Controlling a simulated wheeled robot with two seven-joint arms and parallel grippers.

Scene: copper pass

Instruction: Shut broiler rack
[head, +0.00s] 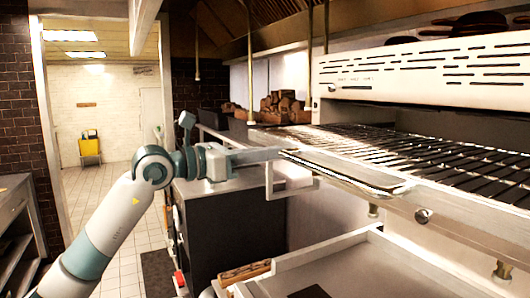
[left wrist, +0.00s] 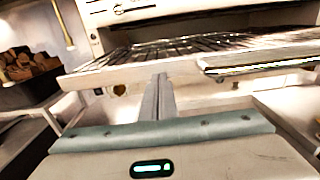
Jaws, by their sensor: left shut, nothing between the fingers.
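The broiler rack (head: 400,150) is a dark wire grate in a pale metal frame. It sticks out from under the slotted white broiler hood (head: 430,68). A long metal handle (head: 345,172) runs along its front edge. My left gripper (head: 283,153) is at the near left end of that edge, shut and empty. In the left wrist view, the shut fingers (left wrist: 160,82) point at the rack's front panel (left wrist: 130,76), left of the handle (left wrist: 260,66). I cannot tell whether they touch it. My right gripper is not in view.
A pale metal counter or tray (head: 350,262) lies below the rack, with knobs (head: 423,215) beside it. A dark cabinet (head: 230,230) and stacked firewood (head: 285,107) stand behind my left arm. The tiled aisle (head: 125,240) on the left is open.

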